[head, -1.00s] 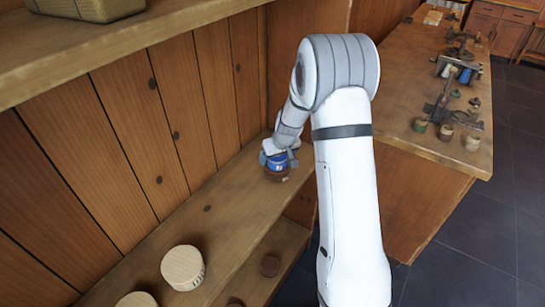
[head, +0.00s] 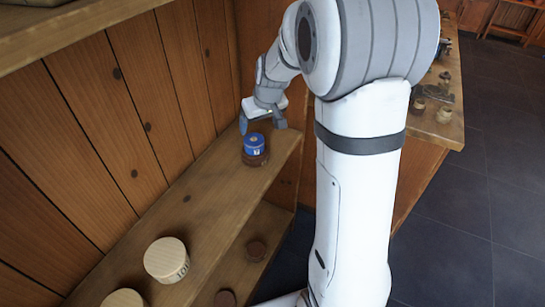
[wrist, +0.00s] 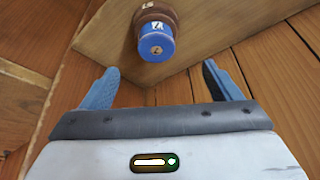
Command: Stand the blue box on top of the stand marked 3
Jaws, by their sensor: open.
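The blue box (head: 253,143) is a small round blue container with a pale mark on its side. It stands upright on a dark brown round stand (head: 256,158) near the far end of the shelf. The wrist view also shows the blue box (wrist: 156,43) on the brown stand (wrist: 158,16), whose mark is too small to read surely. My gripper (head: 262,122) is open and empty, just above and beyond the box, apart from it. In the wrist view the box lies ahead of the spread fingers of my gripper (wrist: 161,72).
A pale round stand (head: 165,262) with an unclear mark and another pale one (head: 124,299) are nearer on the shelf (head: 205,205). Dark round pieces (head: 256,250) sit on the lower shelf. A plank wall is at left; an upper shelf (head: 70,32) overhangs.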

